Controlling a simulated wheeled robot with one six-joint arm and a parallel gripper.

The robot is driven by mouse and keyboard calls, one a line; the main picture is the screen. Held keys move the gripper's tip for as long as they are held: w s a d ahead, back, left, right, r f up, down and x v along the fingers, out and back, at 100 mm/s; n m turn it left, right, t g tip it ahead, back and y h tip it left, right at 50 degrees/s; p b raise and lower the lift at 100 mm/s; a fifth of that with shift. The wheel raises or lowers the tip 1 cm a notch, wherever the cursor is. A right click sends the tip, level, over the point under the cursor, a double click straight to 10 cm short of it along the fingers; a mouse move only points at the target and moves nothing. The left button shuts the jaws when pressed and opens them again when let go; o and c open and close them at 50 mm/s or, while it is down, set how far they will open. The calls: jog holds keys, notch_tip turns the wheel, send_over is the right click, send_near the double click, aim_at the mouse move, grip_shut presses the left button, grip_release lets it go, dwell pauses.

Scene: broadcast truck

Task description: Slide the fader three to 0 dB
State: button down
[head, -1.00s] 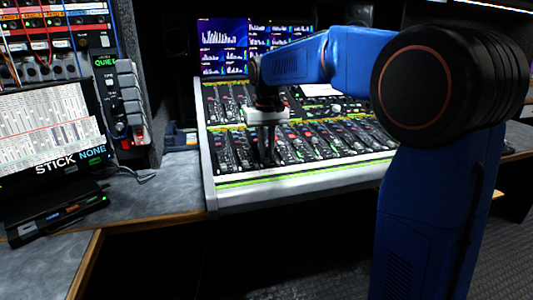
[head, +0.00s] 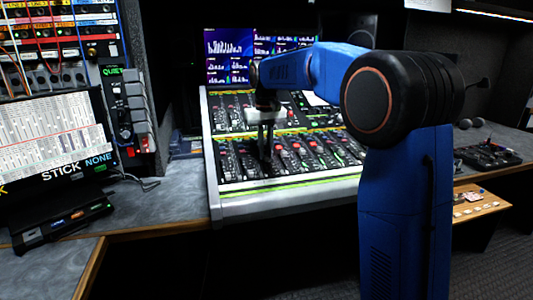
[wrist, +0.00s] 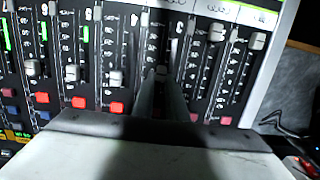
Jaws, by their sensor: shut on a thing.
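The mixing console (head: 290,194) carries rows of channel faders. My gripper (head: 266,158) points down over its lower fader bank, near the left end. In the wrist view my gripper (wrist: 162,78) is closed around a small fader cap (wrist: 162,71), mostly hidden between the two fingers. That cap appears to be on the third strip from the console edge at the right of the wrist view; I cannot read its channel number. Its dB mark is hidden or blurred. Neighbouring fader caps (wrist: 116,77) and (wrist: 217,31) stand apart from the fingers.
Red buttons (wrist: 117,107) line the strips close to my gripper. Lit monitors (head: 229,55) stand behind the console. A wooden shelf (head: 480,205) juts out at the right.

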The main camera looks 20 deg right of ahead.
jog(key=c, duration=2)
grip_release()
jog(key=shift+c, duration=0.2)
jog(key=shift+r, duration=0.1)
notch_tip(320, 180, up, 17)
jog(key=shift+r, duration=0.1)
